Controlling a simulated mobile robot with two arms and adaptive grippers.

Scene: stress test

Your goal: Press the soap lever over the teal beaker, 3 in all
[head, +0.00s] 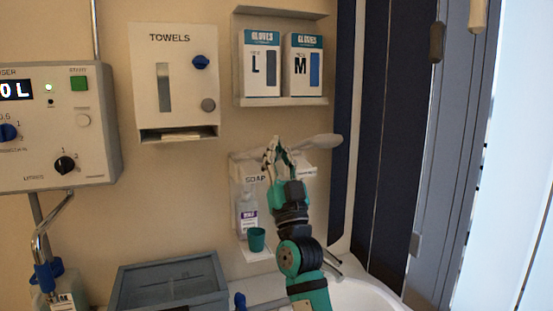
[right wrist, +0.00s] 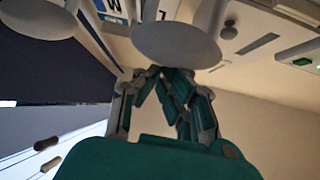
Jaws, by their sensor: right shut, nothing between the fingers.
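The soap dispenser (head: 247,182) hangs on the wall, marked SOAP, with a bottle (head: 248,215) in it. Its pale lever (head: 320,142) sticks out to the right near the top. The teal beaker (head: 256,239) stands upright on the small ledge below the bottle. My right gripper (head: 275,148) is shut and empty, in front of the dispenser's top by the lever; I cannot tell whether it touches. In the right wrist view the closed fingers (right wrist: 165,72) are close to a pale rounded paddle (right wrist: 178,42). My left gripper is not in view.
A towel box (head: 175,80) and a glove rack (head: 281,101) hang above. A litre doser (head: 55,130) is at the left. A grey-blue crate (head: 170,265) stands at lower left, and a white basin (head: 365,296) lies below my right arm. Dark panels close off the right.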

